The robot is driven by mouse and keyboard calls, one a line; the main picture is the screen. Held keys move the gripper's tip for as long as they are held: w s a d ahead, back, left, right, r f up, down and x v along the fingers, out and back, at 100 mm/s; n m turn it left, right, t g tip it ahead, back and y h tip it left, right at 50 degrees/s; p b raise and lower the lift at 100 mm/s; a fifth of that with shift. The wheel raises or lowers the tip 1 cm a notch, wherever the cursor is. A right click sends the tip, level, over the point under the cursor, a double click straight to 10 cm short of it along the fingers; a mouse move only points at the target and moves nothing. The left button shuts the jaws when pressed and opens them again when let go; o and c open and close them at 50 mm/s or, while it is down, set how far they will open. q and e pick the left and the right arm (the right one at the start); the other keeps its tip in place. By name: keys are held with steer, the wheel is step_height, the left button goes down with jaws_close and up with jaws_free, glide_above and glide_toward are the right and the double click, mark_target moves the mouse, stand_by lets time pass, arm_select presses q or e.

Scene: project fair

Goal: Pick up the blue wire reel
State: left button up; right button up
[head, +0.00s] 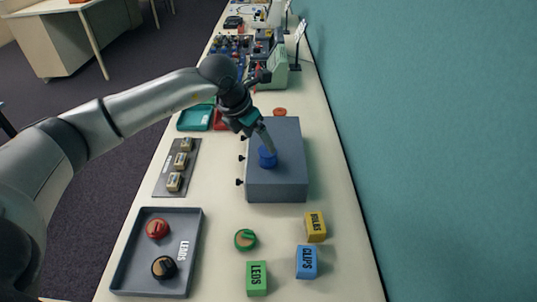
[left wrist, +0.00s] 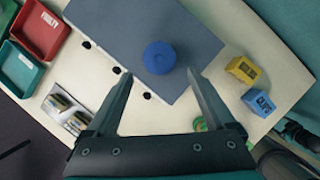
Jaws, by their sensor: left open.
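The blue wire reel (head: 267,157) sits on top of a grey box (head: 285,185) on the long table. It also shows in the left wrist view (left wrist: 159,57), ahead of and between the lines of the two fingers. My left gripper (head: 265,138) is above the grey box, pointing down at the reel, and partly covers it in the head view. In the left wrist view its fingers (left wrist: 159,74) are spread wide with nothing between them. I cannot tell the exact gap from fingertips to reel.
A grey LEADS tray (head: 190,257) holds a red and a black reel. A teal wall (head: 430,130) borders the right. Black knobs line the box's left side.

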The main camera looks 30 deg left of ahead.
mark_target(266, 151)
arm_select(q)
steer(key=shift+w+d+f, duration=0.1)
steer(key=shift+w+f, duration=0.15)
steer(key=shift+f, duration=0.3)
steer(key=shift+w+f, duration=0.15)
steer(key=shift+f, duration=0.25)
steer(key=x, duration=0.4)
steer(key=shift+w+d+f, duration=0.1)
steer(key=shift+w+f, duration=0.1)
steer(key=shift+f, duration=0.2)
steer(key=shift+c, duration=0.4)
steer(key=c, duration=1.2)
arm_select(e)
steer(key=shift+w+d+r, duration=0.15)
steer(key=shift+w+r, duration=0.05)
steer(key=shift+w, duration=0.6)
arm_select(q)
steer(key=shift+r, duration=0.1)
